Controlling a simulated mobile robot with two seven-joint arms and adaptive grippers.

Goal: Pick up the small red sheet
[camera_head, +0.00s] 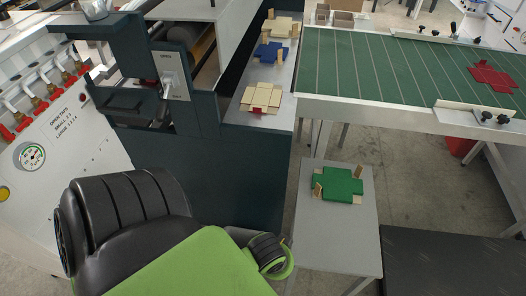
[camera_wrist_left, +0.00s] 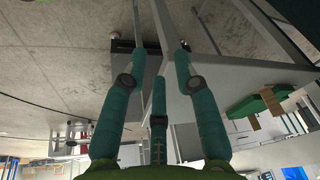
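A flat red cross-shaped sheet (camera_head: 493,77) lies on the green striped belt (camera_head: 375,65) at the far right in the head view. A second, smaller red piece (camera_head: 262,97) shows at a beige cross-shaped sheet (camera_head: 258,108) on the machine's grey shelf; what it belongs to is hard to tell. My left gripper (camera_wrist_left: 159,62) shows in its wrist view with its teal fingers spread apart and nothing between them. Its fingertips are not visible in the head view. No red sheet shows in the wrist view. My right gripper is not in view.
A green sheet (camera_head: 337,184) with wooden blocks lies on a small grey table (camera_head: 340,238); it also shows in the wrist view (camera_wrist_left: 252,104). A blue sheet (camera_head: 271,52) is on the shelf. A metal guide (camera_head: 470,112) with black knobs borders the belt near the red sheet.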

